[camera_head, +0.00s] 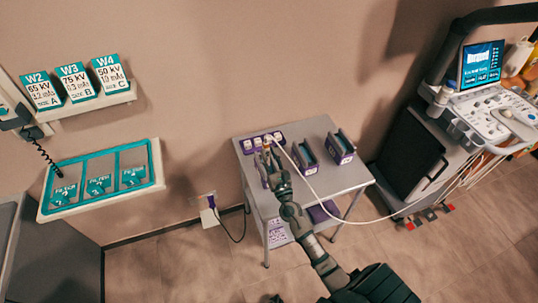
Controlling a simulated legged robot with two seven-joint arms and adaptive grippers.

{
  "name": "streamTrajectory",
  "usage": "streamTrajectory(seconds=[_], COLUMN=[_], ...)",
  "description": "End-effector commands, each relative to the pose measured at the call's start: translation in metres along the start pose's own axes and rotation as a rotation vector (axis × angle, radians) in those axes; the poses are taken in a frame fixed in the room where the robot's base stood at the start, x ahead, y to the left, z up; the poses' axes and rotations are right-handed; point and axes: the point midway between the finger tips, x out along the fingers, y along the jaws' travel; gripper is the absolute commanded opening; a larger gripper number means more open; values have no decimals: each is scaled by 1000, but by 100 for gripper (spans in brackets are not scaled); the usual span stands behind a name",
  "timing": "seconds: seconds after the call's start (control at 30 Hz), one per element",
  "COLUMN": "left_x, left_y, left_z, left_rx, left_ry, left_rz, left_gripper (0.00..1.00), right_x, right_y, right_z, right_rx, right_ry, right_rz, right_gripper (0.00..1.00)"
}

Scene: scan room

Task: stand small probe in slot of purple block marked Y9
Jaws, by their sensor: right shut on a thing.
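My right gripper (268,156) reaches up from the bottom over the small grey table. It is shut on the small probe (267,141), of which only a little pale part shows. A thin white cable (316,192) loops from there towards the cart at the right. Dark-slotted purple blocks stand on the table: a middle one (305,157) and a right one (341,148). A third, at the left, is largely hidden by my gripper. Their marks are too small to read, so I cannot tell which is Y9. Whether the probe touches a block is unclear. My left gripper is out of view.
The table (318,127) has a row of small white-and-purple tags at its back left edge. An ultrasound cart (488,110) stands close at its right. A teal-edged tray (102,180) and a sign shelf (90,103) are on the left wall.

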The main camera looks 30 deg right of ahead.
Motion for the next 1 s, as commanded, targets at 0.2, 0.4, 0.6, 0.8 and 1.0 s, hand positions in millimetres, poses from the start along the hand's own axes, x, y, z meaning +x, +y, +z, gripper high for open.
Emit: streamTrajectory(seconds=[0.2, 0.4, 0.6, 0.8, 1.0], left_x=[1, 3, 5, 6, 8], left_y=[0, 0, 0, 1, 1], left_z=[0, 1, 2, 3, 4], left_rx=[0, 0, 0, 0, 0], left_ry=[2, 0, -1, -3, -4], left_rz=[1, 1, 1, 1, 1], left_gripper=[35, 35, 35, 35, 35], right_x=[0, -1, -1, -2, -2], right_y=[0, 0, 0, 0, 0], right_z=[0, -2, -3, -5, -6], right_rx=[-1, -1, -1, 0, 0], right_ry=[-1, -1, -2, -1, -1], right_rz=[0, 0, 0, -1, -1], right_gripper=[0, 0, 0, 0, 26])
